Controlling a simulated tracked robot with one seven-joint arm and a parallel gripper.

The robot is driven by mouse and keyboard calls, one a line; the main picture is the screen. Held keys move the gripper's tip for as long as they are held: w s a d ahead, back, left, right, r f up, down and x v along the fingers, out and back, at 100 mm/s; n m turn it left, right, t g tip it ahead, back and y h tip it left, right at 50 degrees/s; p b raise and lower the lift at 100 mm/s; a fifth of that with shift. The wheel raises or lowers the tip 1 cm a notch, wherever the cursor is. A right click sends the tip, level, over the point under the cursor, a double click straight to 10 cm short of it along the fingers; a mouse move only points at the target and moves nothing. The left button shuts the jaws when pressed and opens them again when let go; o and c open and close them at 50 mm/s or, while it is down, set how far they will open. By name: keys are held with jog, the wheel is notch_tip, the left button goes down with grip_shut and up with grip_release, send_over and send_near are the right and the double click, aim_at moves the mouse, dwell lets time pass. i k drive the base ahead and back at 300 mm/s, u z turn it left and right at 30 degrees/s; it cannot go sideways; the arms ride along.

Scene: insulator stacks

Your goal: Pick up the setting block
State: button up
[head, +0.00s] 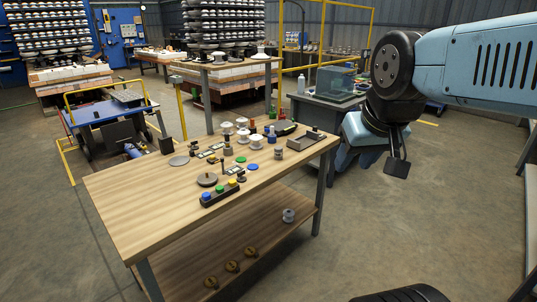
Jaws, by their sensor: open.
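I cannot tell for sure which thing is the setting block. A long dark block (220,193) with blue, green and yellow round tops lies near the bench's front edge. My gripper (397,163) hangs at the right, pointing down, beyond the bench's right end and apart from everything on it. It is open and looks empty; its fingers are seen almost edge-on.
White insulators (242,135), discs and small parts crowd the bench's back half. A shallow grey tray (305,141) sits at its right end. The bench's left front is clear. The lower shelf (255,262) holds several brass-coloured pieces and a grey spool (288,215). A yellow rail (320,45) stands behind.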

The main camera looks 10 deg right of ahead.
aim_at(277, 150)
jog(key=u, duration=0.1)
jog(key=i, duration=1)
jog(key=z, duration=0.1)
